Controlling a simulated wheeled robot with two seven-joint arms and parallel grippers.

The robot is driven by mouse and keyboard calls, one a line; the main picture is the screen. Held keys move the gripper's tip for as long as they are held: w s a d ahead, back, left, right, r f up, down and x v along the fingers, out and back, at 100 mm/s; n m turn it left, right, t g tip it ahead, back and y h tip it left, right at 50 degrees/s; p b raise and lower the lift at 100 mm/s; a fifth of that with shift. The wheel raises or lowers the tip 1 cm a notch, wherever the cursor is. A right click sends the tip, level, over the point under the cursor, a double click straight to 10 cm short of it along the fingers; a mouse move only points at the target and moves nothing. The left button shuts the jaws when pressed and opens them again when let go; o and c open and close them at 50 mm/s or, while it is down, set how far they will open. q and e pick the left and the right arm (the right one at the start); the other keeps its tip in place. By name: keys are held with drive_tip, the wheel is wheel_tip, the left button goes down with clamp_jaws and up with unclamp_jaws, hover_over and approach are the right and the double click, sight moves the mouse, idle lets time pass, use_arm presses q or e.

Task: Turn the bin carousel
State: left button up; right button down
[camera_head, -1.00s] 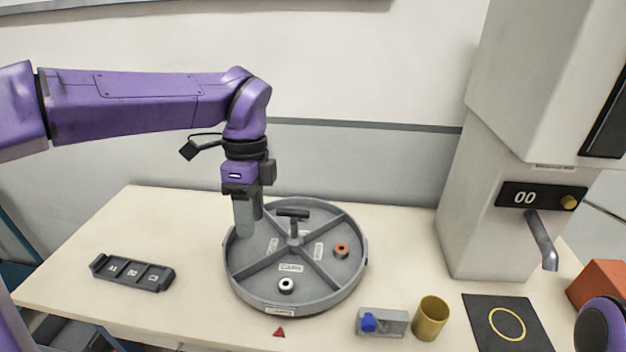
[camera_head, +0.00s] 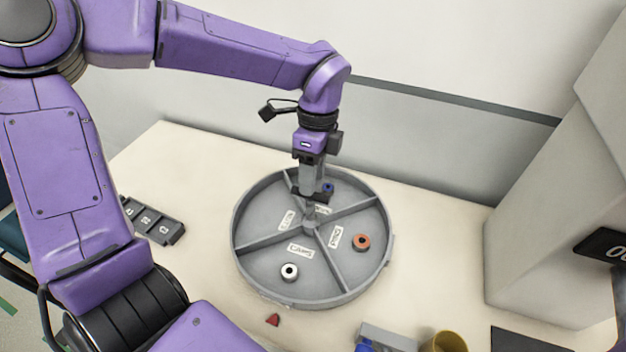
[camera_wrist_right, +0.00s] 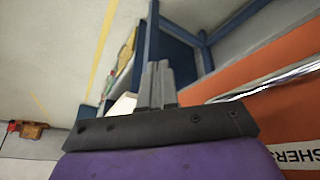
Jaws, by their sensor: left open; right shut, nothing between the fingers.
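The bin carousel (camera_head: 238,250) is a round grey tray on the table, split by dividers into labelled compartments. A small blue piece (camera_head: 328,187) shows at the back. My right gripper (camera_wrist_right: 158,88) is shut and empty, away from the carousel.
A red triangle (camera_head: 272,320) marks the table in front of the carousel. A dark labelled rack (camera_head: 152,222) lies left, partly behind my left arm. A yellow cup (camera_head: 446,343) and grey block (camera_head: 385,338) stand front right. A pale machine (camera_head: 545,230) stands at right.

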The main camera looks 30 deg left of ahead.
sight(311, 213)
use_arm(q)
wheel_tip(311, 213, down, 2)
drive_tip(key=shift+s+f, duration=0.1)
drive_tip(key=shift+f, duration=0.15)
drive_tip(key=shift+s+d+f, duration=0.1)
drive_tip(key=shift+s+f, duration=0.05)
drive_tip(key=shift+f, duration=0.05)
clamp_jaws()
